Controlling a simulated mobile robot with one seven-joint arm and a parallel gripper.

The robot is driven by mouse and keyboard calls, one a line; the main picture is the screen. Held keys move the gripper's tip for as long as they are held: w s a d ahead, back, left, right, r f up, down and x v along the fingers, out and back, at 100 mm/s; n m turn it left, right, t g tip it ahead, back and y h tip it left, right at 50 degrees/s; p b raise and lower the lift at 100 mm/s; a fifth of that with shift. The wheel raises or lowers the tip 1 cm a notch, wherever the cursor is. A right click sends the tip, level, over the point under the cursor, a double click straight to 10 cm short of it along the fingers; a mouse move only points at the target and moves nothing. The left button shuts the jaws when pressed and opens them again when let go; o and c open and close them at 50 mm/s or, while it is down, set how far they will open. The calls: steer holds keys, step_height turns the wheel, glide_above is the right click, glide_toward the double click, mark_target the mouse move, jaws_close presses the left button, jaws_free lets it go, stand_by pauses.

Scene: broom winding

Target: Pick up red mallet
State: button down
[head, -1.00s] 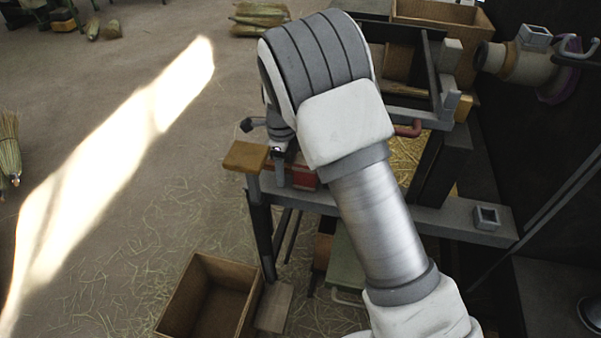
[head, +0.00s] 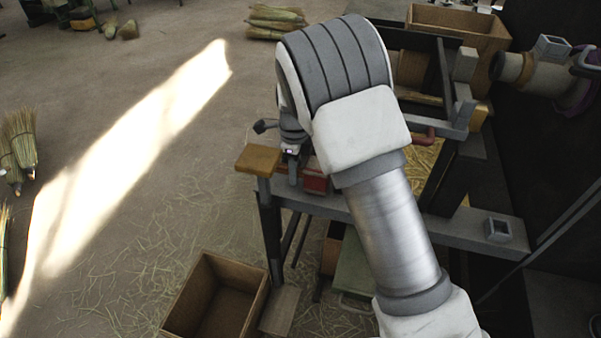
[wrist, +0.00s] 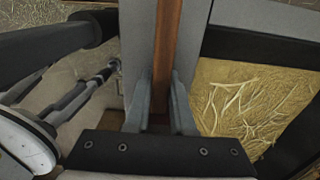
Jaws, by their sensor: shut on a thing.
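In the wrist view, my gripper (wrist: 160,104) is shut on a long, straight reddish-brown handle (wrist: 166,50), which I take to be the red mallet's. The handle runs away from the fingers toward the top of the picture, over a grey beam. The mallet's head is not seen in the wrist view. In the head view, a small red block (head: 315,181) shows at the bench beam beside my wrist; I cannot tell whether it is part of the mallet. My arm hides most of the gripper there.
A grey bench beam (head: 465,227) crosses beneath my arm, with a wooden seat (head: 258,158) at its left end. An open box (head: 216,297) stands on the floor. A winding machine (head: 520,67) is at right. Broom bundles (head: 20,142) lie at left, with open floor between.

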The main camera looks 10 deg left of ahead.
step_height(320, 180, up, 19)
steer(key=p, duration=0.5)
steer(key=s, duration=0.6)
steer(key=s+a+p, duration=0.1)
steer(key=s, duration=0.5)
steer(key=s+a+f, duration=0.1)
steer(key=s, duration=0.5)
steer(key=shift+a+p, duration=0.25)
steer(key=shift+p, duration=0.1)
steer(key=c, duration=1.3)
jaws_free()
steer(key=shift+w, duration=0.1)
jaws_close()
